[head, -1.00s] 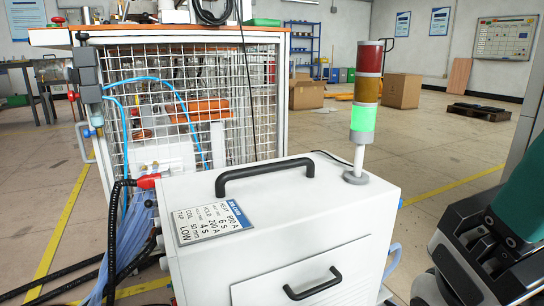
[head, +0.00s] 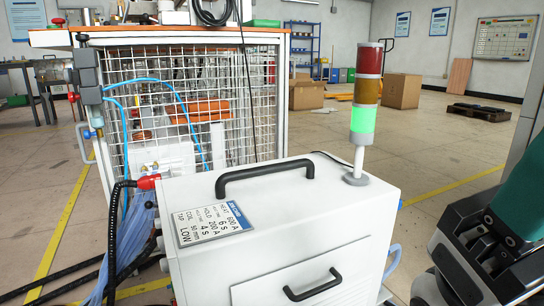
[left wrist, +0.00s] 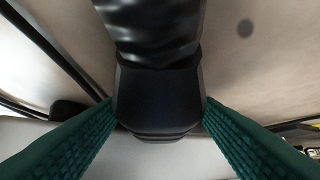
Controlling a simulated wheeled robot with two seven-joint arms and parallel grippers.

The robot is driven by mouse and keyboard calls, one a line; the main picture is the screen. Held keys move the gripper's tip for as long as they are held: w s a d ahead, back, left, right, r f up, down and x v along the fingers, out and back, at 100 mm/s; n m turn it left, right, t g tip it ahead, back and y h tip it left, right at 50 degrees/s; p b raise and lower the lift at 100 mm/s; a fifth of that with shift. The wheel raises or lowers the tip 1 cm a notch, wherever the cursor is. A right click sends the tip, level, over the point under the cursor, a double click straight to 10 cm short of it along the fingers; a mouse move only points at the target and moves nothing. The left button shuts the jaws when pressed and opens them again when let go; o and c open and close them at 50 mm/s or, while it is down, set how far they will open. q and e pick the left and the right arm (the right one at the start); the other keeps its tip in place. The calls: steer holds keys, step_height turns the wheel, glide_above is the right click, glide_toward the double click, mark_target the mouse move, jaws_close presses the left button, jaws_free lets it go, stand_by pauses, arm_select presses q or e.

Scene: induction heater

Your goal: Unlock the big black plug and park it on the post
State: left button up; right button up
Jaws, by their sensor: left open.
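A big black plug (left wrist: 160,98) fills the middle of the left wrist view, with a thick glossy black cable (left wrist: 155,30) running from it to the top edge. My left gripper (left wrist: 159,112) is open, with one green ribbed finger on each side of the plug. The fingertips are close to its sides; whether they touch is unclear. In the head view my left gripper does not show, and I cannot make out the plug or the post there. My right gripper (head: 500,240) shows only partly at the right edge, dark with a green part; its jaw opening is not visible.
A white heater cabinet (head: 330,210) with black handles fills the foreground. A signal tower (head: 364,100), lit green, stands on its far right corner. A black hose with a red connector (head: 148,182) is at its left. A wire-mesh cage (head: 260,110) stands behind. Open floor lies right.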

arm_select(q)
steer(key=shift+c, duration=0.4)
jaws_close()
steer(key=shift+s+a+p, duration=0.55)
steer(key=shift+s+a, duration=1.5)
steer(key=shift+s, duration=0.15)
